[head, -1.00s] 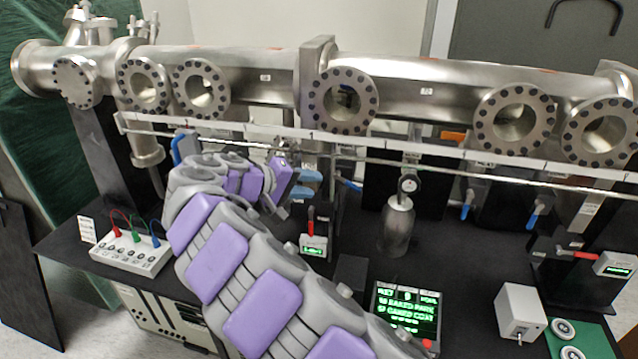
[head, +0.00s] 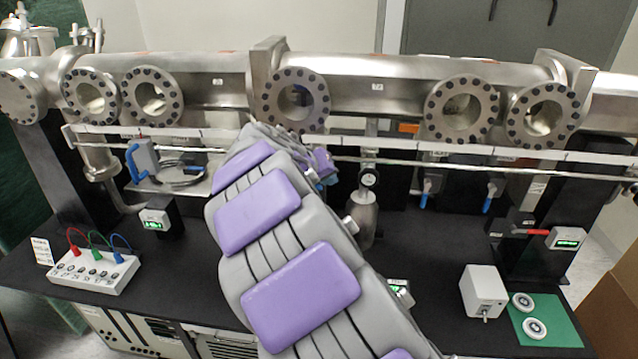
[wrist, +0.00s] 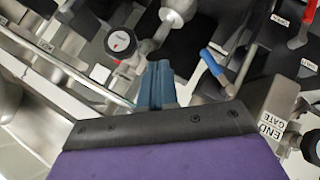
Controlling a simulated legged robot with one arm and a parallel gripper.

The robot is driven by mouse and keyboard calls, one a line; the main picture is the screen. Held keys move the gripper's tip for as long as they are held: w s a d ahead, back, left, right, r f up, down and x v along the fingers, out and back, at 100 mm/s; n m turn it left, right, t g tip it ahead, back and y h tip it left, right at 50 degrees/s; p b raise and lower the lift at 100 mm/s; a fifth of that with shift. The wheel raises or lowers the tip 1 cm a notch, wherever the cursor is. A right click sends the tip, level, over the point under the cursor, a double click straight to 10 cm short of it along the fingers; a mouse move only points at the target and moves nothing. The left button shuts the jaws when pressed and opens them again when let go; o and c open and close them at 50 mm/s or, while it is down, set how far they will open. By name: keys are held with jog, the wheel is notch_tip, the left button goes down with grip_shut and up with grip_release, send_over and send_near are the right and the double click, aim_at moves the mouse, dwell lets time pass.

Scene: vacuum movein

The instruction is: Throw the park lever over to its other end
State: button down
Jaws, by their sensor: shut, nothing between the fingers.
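No label that I can read as park shows, so I cannot tell which lever is the park lever. In the wrist view a blue-handled lever (wrist: 216,70) stands right of my gripper (wrist: 157,72), apart from it. A red lever (wrist: 303,28) is at the top right corner. In the head view two blue levers (head: 426,190) (head: 489,196) hang below the rail, and a red lever (head: 531,232) points to a small display at the right. My gripper's blue fingers are together and empty; in the head view my arm mostly hides them.
A round gauge (wrist: 122,42) and a metal rod (wrist: 70,70) are close to my fingers. A block labelled END GATE (wrist: 270,105) is at the right of the wrist view. The long flanged pipe (head: 400,75) runs above the bench. A white box (head: 484,290) stands front right.

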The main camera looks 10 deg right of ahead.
jog(key=w+f+m+t+y+b, duration=0.1)
jog(key=w+f+m+t+y, duration=0.4)
jog(key=m+y, duration=0.1)
jog(key=shift+w+a+f+m+y, duration=0.3)
jog(key=shift+a+m+y, duration=0.1)
jog(key=shift+y, duration=0.4)
dwell(0.4)
jog(key=shift+t, duration=0.3)
